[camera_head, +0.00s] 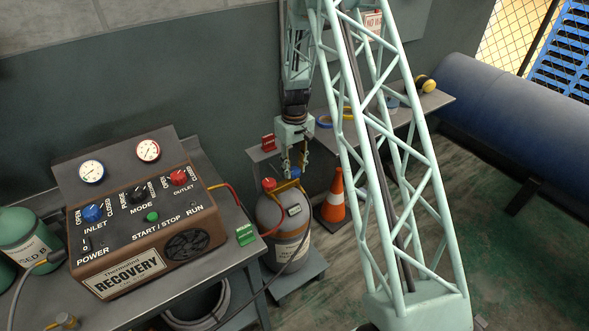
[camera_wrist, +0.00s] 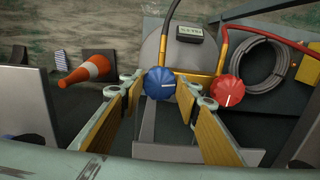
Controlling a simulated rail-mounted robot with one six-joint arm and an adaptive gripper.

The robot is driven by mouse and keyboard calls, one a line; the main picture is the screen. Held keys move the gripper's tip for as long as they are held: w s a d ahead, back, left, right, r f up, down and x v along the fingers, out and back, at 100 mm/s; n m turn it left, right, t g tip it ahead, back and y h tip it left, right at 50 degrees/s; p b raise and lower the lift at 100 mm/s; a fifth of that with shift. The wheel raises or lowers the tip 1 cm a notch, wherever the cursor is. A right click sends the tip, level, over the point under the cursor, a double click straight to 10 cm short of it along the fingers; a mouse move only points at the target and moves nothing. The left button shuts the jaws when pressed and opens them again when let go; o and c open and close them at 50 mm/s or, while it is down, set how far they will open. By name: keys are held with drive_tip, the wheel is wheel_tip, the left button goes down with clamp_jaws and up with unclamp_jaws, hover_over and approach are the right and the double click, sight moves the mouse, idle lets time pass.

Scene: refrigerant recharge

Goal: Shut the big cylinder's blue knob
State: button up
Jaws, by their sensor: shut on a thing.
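The big grey cylinder (camera_head: 279,228) stands on a low platform beside the bench, a red knob (camera_head: 269,184) on its top. My gripper (camera_head: 294,168) points down at its top. In the wrist view, the blue knob (camera_wrist: 159,84) with a white line sits between the two fingertips of my gripper (camera_wrist: 159,76), which is shut on it. The white line lies roughly level. The red knob (camera_wrist: 228,92) is just right of my right finger, apart from it.
The recovery machine (camera_head: 145,240) sits on the bench at the left. An orange cone (camera_head: 335,197) stands right of the cylinder.

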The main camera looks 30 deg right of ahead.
drive_tip(key=m, duration=0.3)
drive_tip(key=shift+m, duration=2.2)
drive_tip(key=o, duration=0.9)
drive_tip(key=shift+n, duration=0.4)
